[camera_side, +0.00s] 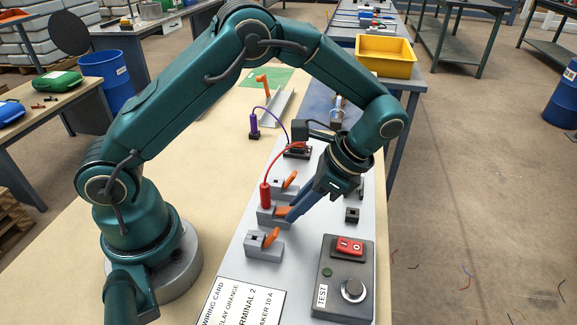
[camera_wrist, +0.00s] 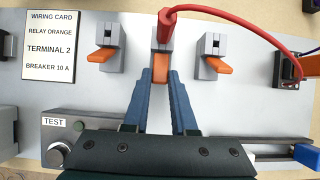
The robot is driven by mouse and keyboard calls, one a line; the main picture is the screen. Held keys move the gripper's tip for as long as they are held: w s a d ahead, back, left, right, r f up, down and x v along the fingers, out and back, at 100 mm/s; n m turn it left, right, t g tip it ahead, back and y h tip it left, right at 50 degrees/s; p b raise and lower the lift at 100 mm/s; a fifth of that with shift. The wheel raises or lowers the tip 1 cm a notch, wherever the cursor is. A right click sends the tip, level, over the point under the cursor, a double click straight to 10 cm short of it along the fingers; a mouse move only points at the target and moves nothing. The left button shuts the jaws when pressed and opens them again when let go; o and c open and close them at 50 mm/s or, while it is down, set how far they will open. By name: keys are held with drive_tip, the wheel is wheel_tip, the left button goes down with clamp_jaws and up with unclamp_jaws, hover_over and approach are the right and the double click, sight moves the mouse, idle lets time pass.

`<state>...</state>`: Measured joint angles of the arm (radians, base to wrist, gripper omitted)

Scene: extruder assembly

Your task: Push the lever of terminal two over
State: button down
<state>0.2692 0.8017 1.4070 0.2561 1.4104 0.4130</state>
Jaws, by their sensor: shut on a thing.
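Three grey terminals with orange levers stand in a row on a light panel. The middle terminal (camera_side: 268,215) holds a red plug (camera_side: 265,194) with a red wire, and shows at the top of the wrist view (camera_wrist: 161,37). My gripper (camera_wrist: 160,82) comes down from the panel's near side, with its blue fingers closed on either side of the middle orange lever (camera_wrist: 160,67). The fingers partly hide this lever in the side view (camera_side: 283,211). The outer terminals, left (camera_wrist: 107,50) and right (camera_wrist: 211,47) in the wrist view, are clear of the fingers.
A wiring card (camera_wrist: 51,46) reads "Terminal 2". A grey test box (camera_side: 344,280) with a red switch and a knob stands at the near end. A black socket block (camera_wrist: 288,68) takes the red wire's other end. A purple plug (camera_side: 253,123) stands farther back.

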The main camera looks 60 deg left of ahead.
idle(0.4)
drive_tip(key=c, duration=0.7)
unclamp_jaws()
drive_tip(key=shift+v, duration=2.55)
drive_tip(key=shift+d, duration=0.1)
